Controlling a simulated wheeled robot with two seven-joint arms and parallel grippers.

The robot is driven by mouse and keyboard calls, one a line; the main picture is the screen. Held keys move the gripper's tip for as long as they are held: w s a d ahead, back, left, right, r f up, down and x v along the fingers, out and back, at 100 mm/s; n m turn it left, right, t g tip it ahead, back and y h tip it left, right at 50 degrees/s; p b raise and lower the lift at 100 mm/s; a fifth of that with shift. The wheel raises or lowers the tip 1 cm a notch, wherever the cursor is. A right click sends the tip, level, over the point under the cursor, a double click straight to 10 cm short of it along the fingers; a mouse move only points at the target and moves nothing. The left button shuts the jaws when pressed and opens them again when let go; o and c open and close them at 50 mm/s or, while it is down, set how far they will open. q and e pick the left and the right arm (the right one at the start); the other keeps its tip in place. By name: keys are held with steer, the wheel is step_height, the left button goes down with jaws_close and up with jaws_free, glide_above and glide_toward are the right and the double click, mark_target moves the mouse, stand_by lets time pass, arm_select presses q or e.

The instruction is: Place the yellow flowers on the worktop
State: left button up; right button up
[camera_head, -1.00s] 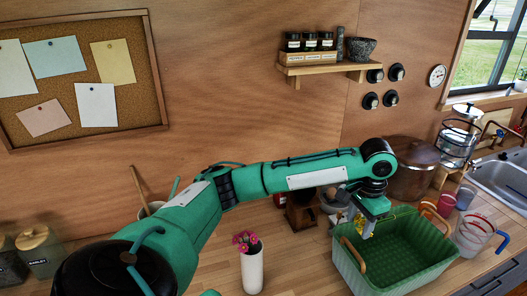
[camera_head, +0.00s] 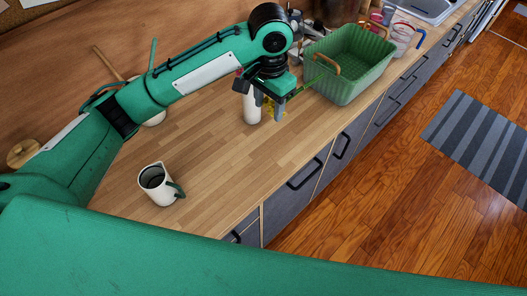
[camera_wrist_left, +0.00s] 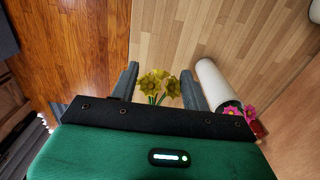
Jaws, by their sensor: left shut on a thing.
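The yellow flowers (camera_wrist_left: 158,86) show between the two fingers of my left gripper (camera_wrist_left: 160,90) in the left wrist view. Their green stems are between the fingers, and the gripper is shut on them. In the head view the left gripper (camera_head: 270,103) hangs over the wooden worktop (camera_head: 215,145), with a bit of the yellow flowers (camera_head: 269,107) showing between its fingers. The gripper hides most of them there. The gap between the flowers and the worktop is hard to judge. My right gripper is not in view.
A white vase (camera_head: 250,108) with pink flowers (camera_wrist_left: 237,112) stands close beside the left gripper. A green basket (camera_head: 345,75) stands to the right. A white jug (camera_head: 160,184) stands at the front left. The worktop between the jug and vase is clear.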

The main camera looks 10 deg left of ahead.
arm_select(q)
steer(key=shift+s+f, duration=0.25)
step_height(320, 180, down, 16)
steer(key=p, duration=0.2)
steer(key=shift+w+r+p, duration=0.15)
steer(key=shift+p, duration=0.2)
step_height(320, 180, down, 4)
steer(key=shift+r+p, duration=0.1)
steer(key=shift+p, duration=0.3)
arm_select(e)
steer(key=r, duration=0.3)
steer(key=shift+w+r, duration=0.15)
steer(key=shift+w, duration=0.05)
arm_select(q)
steer(key=shift+f, duration=0.2)
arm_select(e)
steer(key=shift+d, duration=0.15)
arm_select(q)
steer(key=o, duration=1)
steer(key=shift+c, duration=0.2)
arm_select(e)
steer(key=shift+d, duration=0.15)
